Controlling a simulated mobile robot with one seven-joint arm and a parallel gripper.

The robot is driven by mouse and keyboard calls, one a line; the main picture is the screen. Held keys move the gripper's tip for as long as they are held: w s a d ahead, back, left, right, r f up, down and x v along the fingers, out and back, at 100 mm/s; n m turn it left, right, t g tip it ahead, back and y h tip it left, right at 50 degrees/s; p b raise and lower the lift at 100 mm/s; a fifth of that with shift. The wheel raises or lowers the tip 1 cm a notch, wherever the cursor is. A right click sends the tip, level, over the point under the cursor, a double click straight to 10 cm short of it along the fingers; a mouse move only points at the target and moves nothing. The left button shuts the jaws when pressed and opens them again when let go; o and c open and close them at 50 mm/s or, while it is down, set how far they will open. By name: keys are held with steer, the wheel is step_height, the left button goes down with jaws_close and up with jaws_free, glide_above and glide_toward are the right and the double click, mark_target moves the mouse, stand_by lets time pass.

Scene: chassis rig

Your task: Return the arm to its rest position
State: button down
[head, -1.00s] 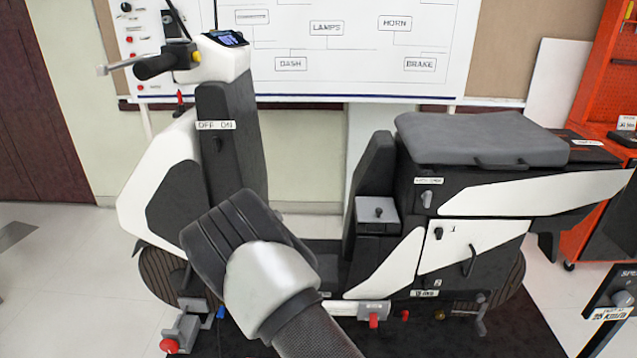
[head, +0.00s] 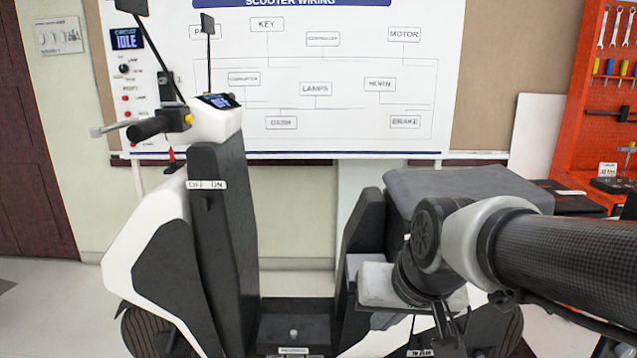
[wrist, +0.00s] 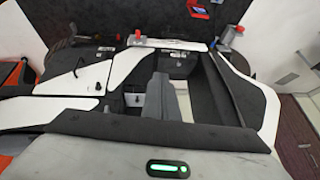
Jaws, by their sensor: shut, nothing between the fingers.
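My arm reaches in from the right in the head view. My gripper (head: 448,332) hangs below its wrist, in front of the scooter's seat box, with its fingers pointing down near the bottom edge. It is shut and holds nothing. My wrist covers part of the grey seat (head: 450,185) and of the side panels. Whether the gripper touches the scooter cannot be told. The wrist view looks down on the scooter, with a white side panel (wrist: 75,68) at left and the white front shield (wrist: 258,95) at right.
The scooter's front column (head: 225,240) and handlebar (head: 160,126) stand at left. A wiring board (head: 350,60) hangs behind. An orange tool rack (head: 598,120) stands at the right. Open space lies above the footboard (head: 293,325), between column and seat.

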steer(key=s+d+r+h+p, duration=0.1)
steer(key=s+d+r, duration=0.25)
steer(key=s, duration=0.65)
step_height(320, 180, up, 23)
steer(key=p, duration=2.4)
steer(key=shift+w+d+r, duration=0.15)
steer(key=shift+d, duration=0.15)
